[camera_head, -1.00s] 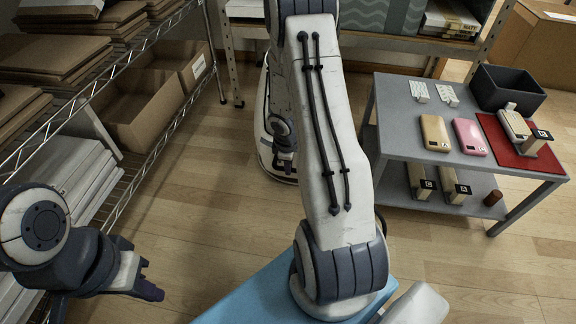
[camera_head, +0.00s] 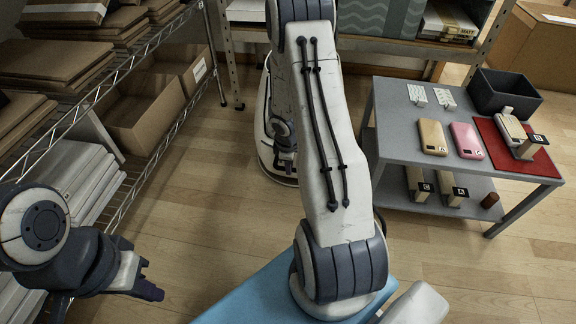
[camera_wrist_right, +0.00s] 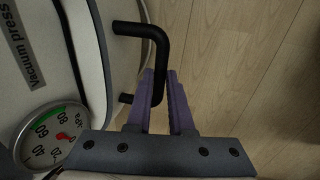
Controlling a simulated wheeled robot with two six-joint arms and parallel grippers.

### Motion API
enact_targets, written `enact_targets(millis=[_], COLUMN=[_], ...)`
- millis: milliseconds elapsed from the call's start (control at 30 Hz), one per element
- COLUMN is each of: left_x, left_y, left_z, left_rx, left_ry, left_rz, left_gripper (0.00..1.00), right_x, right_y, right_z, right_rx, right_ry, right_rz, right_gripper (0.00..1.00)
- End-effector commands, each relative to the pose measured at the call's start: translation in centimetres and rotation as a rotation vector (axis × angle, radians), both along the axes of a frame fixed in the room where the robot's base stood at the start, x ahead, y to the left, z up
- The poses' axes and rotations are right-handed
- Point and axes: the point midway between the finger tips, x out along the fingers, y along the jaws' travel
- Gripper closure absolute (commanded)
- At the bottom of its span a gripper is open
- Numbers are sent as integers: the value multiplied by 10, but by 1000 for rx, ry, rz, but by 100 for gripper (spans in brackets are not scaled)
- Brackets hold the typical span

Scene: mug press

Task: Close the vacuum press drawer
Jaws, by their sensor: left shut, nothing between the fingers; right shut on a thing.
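The vacuum press, white and rounded with a "Vacuum press" label, fills the left of the right wrist view (camera_wrist_right: 65,45). A pressure gauge (camera_wrist_right: 50,137) sits on its face. A bent black bar handle (camera_wrist_right: 137,29) sticks out from the press. My right gripper (camera_wrist_right: 160,88), with purple fingers, is shut on this handle. In the head view the press (camera_head: 264,154) stands on the floor, partly hidden behind my right arm. The right gripper shows there small and dark (camera_head: 287,160). My left gripper (camera_head: 150,284) is shut and empty at the lower left, far from the press.
A wire shelf with cardboard boxes (camera_head: 150,115) stands on the left. A grey two-tier table (camera_head: 395,160) on the right holds phone cases, a dark bin (camera_head: 505,98) and a red mat (camera_head: 540,160). Wood floor (camera_head: 225,220) is clear between them.

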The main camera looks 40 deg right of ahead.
Motion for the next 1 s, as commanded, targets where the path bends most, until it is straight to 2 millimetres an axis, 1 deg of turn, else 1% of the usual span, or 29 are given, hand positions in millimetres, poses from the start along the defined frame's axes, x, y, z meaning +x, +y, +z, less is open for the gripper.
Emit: enact_targets(millis=[33,100,467,500,533,567,867,967,1000], left_x=[0,0,0,0,0,0,0,0,0], left_y=[0,0,0,0,0,0,0,0,0], left_z=[11,15,14,14,14,14,15,21,26], left_rx=[0,0,0,0,0,0,0,0,0], left_ry=[0,0,0,0,0,0,0,0,0], left_rz=[0,0,0,0,0,0,0,0,0], left_gripper=[100,100,100,100,100,100,100,100,100], right_x=[3,6,9,9,9,9,8,7,7], right_y=[-3,-7,-11,-12,-12,-12,-9,-8,-7], right_z=[5,3,0,0,0,0,1,10,16], right_rx=[2,1,-2,-3,-3,-3,-1,-1,-1], right_ry=[0,-1,-7,-7,-7,-7,-4,-4,-3], right_rz=[-1,-1,-2,-2,-2,-2,-1,-1,0], right_gripper=[100,100,100,65,54,50,50,50,50])
